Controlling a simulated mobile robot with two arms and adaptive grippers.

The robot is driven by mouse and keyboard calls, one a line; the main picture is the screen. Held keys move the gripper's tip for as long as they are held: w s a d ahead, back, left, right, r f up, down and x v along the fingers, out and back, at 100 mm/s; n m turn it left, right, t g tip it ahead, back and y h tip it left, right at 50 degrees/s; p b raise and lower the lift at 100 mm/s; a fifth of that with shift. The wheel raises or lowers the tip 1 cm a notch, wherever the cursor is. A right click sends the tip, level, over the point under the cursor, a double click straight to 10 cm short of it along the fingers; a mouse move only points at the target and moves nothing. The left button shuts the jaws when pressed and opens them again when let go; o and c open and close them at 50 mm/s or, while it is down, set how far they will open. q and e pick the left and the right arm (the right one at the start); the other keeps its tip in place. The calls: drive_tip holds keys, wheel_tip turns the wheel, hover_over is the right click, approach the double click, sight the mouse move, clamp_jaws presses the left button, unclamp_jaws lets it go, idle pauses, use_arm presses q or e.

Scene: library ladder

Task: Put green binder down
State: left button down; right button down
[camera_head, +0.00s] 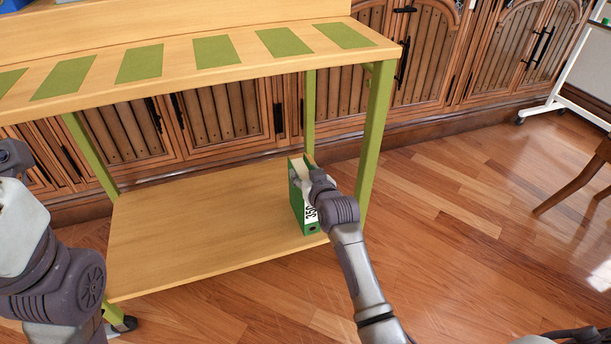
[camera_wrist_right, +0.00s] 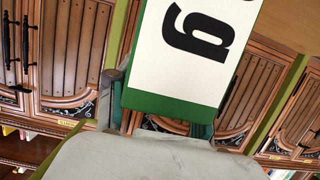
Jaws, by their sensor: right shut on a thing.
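The green binder (camera_head: 296,208) is upright at the right end of the lower wooden shelf (camera_head: 190,240) of the table, with a white label on its spine. Its lower edge appears at the shelf surface; I cannot tell whether it bears fully on it. My right gripper (camera_head: 309,180) is shut on the binder's upper part, and hides some of it. In the right wrist view, the binder's white label with black lettering (camera_wrist_right: 205,40) and green border fill the space ahead of the gripper (camera_wrist_right: 160,108). Only links of my left arm show at the left; its gripper is not visible.
The table top (camera_head: 225,75) with green rectangles overhangs the shelf. A green leg (camera_head: 374,130) stands just right of the binder. Carved wooden cabinets (camera_head: 220,125) line the back. The shelf is clear left of the binder. A wooden chair (camera_head: 585,180) stands at the right.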

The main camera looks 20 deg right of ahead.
drive_tip(key=shift+r, duration=0.1)
drive_tip(key=shift+c, duration=2.3)
unclamp_jaws()
drive_tip(key=shift+f, duration=0.2)
